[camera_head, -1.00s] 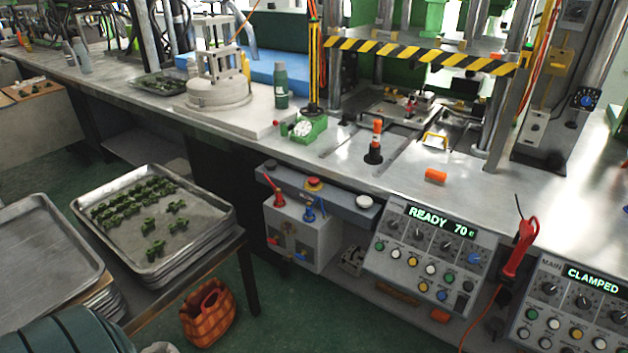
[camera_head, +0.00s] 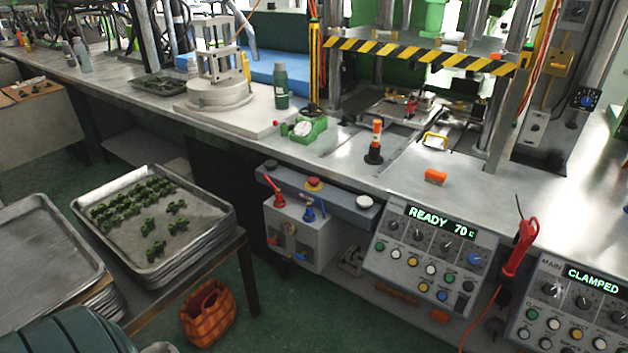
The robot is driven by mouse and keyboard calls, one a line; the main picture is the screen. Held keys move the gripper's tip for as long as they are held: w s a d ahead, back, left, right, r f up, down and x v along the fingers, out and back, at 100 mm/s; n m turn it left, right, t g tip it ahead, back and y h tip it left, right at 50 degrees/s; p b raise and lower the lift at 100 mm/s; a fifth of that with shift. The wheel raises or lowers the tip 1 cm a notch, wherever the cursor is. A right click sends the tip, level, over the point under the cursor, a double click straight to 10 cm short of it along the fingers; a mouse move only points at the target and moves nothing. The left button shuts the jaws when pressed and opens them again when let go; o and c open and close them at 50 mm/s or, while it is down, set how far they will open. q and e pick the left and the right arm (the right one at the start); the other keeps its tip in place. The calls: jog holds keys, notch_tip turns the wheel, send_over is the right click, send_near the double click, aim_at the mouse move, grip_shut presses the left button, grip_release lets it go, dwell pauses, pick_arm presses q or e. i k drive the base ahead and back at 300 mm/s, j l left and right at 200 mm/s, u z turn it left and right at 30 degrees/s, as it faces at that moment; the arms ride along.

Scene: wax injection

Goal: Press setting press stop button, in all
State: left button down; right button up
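A red mushroom-shaped button (camera_head: 314,183) on a yellow base sits in the middle of a grey bar (camera_head: 335,199) along the bench's front edge. A dark button (camera_head: 270,165) is at the bar's left end and a pale round button (camera_head: 364,202) at its right end. Below to the right, a sloped control panel (camera_head: 384,265) has knobs and several coloured buttons. Its display (camera_head: 440,221) reads "READY 70" and a letter too small to be sure of. Which button belongs to the setting press is not labelled legibly. Neither gripper is in view.
A second panel (camera_head: 547,270) at lower right reads "CLAMPED". A red handheld tool (camera_head: 520,250) hangs between the panels. A grey valve box (camera_head: 298,237) is under the bar. Trays with green pieces (camera_head: 150,262) and an orange basket (camera_head: 208,315) stand left.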

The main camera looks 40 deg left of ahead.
aim_at(313, 182)
jog(key=i+j+u, duration=0.15)
jog(key=i+j, duration=0.15)
jog(key=i+j+u, duration=0.2)
jog(key=i, duration=0.25)
jog(key=i+j+u, duration=0.15)
jog(key=i, duration=0.25)
jog(key=i+j+u, duration=0.15)
jog(key=i, duration=0.25)
